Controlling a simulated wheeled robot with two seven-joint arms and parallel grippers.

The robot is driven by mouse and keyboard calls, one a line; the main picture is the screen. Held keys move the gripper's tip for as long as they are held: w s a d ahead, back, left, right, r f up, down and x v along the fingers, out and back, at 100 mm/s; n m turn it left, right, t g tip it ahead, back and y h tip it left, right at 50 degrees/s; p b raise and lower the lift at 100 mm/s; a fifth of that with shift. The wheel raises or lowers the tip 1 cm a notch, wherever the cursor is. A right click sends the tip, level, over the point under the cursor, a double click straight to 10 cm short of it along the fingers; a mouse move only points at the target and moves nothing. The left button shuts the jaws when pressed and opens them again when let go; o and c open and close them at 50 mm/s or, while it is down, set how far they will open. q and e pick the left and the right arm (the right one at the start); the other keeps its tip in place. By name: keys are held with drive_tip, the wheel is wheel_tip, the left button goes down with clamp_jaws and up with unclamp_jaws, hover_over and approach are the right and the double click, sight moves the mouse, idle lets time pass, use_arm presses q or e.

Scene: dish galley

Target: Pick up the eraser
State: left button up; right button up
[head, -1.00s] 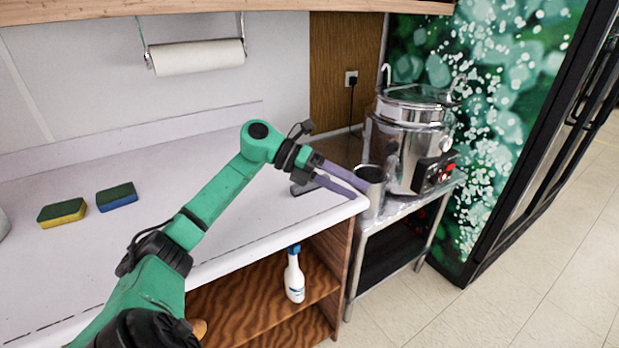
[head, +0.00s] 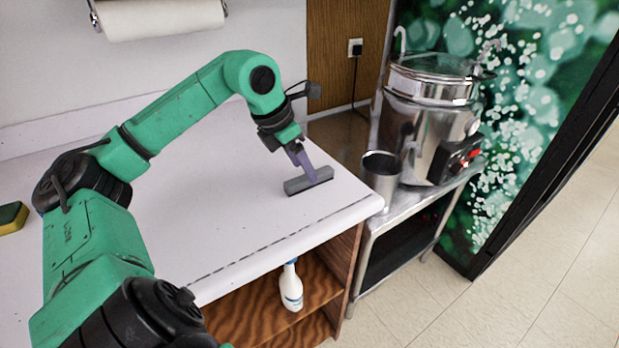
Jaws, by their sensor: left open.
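The eraser (head: 309,182) is a dark grey bar lying on the white counter near its right end. My left gripper (head: 307,172) points down at it from above, with its purple fingers at the eraser's top. The jaws are open, and one finger largely hides the other. I cannot tell whether the fingers touch the eraser. My right gripper is out of view.
A metal cup (head: 381,176) and a steel urn (head: 434,125) stand on a metal table (head: 425,195) right of the counter (head: 240,215). A sponge (head: 12,217) lies at the far left. A white spray bottle (head: 291,287) stands on the shelf below. A paper roll (head: 160,18) hangs above.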

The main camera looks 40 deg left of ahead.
use_arm(q)
drive_tip(key=x, duration=0.2)
drive_tip(key=shift+w+d+f+p, duration=0.2)
drive_tip(key=shift+p, duration=0.15)
drive_tip(key=shift+w+f, duration=0.1)
drive_tip(key=shift+f, duration=0.3)
drive_tip(key=shift+r, duration=0.1)
clamp_jaws()
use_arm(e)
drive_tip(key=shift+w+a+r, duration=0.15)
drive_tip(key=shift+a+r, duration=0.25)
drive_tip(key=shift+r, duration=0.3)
use_arm(q)
drive_tip(key=shift+r, duration=0.15)
wheel_tip(320, 180, up, 20)
drive_tip(key=p, duration=1)
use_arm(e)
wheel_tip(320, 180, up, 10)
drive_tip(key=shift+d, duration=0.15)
